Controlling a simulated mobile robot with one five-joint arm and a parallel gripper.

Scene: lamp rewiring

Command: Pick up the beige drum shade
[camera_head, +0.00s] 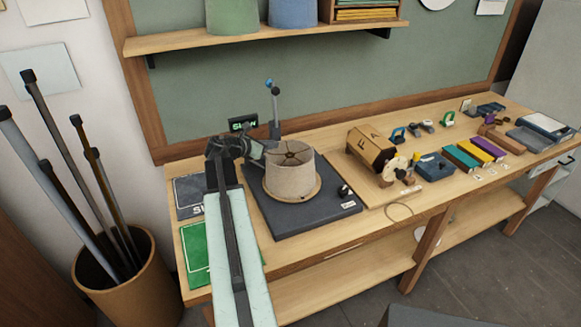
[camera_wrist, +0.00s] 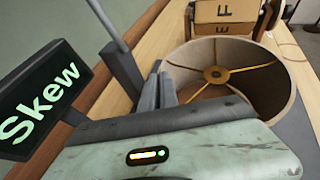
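The beige drum shade (camera_head: 290,175) stands upright on a round wooden disc (camera_head: 312,194) on a dark square base (camera_head: 335,205). In the wrist view the shade (camera_wrist: 284,88) is seen from above, open at the top, with a brass spider fitting inside. My gripper (camera_head: 262,150) is at the shade's left upper rim. In the wrist view my gripper's fingers (camera_wrist: 160,84) stand close together against the near-left rim. I cannot tell whether the rim is between them, as the palm hides the near part.
A small display reading "Skew" (camera_wrist: 38,98) and an upright post (camera_head: 276,105) stand behind the shade. A cardboard box (camera_head: 371,148) and several small parts are to the right. A green mat (camera_head: 194,250) lies at the left front.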

